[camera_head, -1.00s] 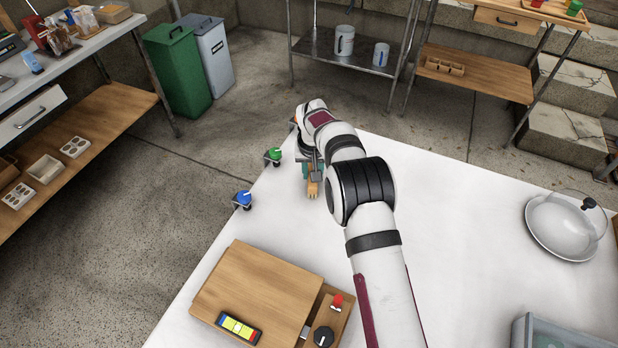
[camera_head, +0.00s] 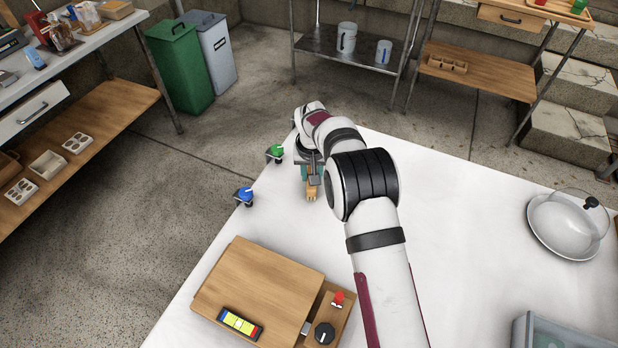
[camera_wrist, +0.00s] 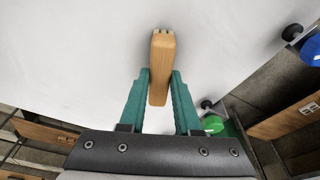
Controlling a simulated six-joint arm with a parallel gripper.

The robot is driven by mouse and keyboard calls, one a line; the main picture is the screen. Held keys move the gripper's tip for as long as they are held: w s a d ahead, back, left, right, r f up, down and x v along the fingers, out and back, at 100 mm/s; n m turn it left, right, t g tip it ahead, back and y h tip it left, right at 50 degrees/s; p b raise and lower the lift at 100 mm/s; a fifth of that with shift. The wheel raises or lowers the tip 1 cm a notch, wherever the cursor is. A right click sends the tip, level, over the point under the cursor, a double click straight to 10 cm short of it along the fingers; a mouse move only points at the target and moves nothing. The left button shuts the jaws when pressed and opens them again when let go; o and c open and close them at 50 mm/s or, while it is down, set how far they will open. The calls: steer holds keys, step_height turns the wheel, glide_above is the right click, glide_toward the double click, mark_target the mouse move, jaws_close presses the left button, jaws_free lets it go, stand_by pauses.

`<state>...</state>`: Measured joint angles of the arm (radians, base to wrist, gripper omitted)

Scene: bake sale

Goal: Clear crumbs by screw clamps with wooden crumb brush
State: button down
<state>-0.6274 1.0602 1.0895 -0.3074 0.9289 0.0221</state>
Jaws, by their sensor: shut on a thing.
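My gripper (camera_wrist: 159,88) is shut on the wooden crumb brush (camera_wrist: 161,55), with its green fingers on both sides of the handle. In the head view the brush (camera_head: 311,187) shows just below my gripper, over the white table near its left edge. The screw clamps sit on that edge: a green one (camera_head: 275,153) left of my gripper and a blue one (camera_head: 244,195) nearer. In the wrist view the green clamp (camera_wrist: 212,124) and the blue clamp (camera_wrist: 311,50) are at the right. I cannot make out any crumbs.
A wooden board (camera_head: 265,283) with a level on it lies at the front left of the white table (camera_head: 455,230). A glass-domed dish (camera_head: 562,235) and a grey bin (camera_head: 560,335) stand at the right. The table's middle is clear.

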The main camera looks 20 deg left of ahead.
steer(key=shift+w, duration=1.25)
steer(key=shift+w+a+v, duration=0.1)
steer(key=shift+w+v, duration=0.15)
steer(key=shift+v, duration=1.1)
steer(key=shift+w+a+v, duration=0.15)
steer(key=shift+w+v, duration=0.1)
steer(key=shift+v, duration=1.15)
steer(key=shift+w+a+v, duration=0.1)
steer(key=shift+w+v, duration=0.2)
steer(key=shift+v, duration=1.05)
steer(key=shift+r, duration=0.15)
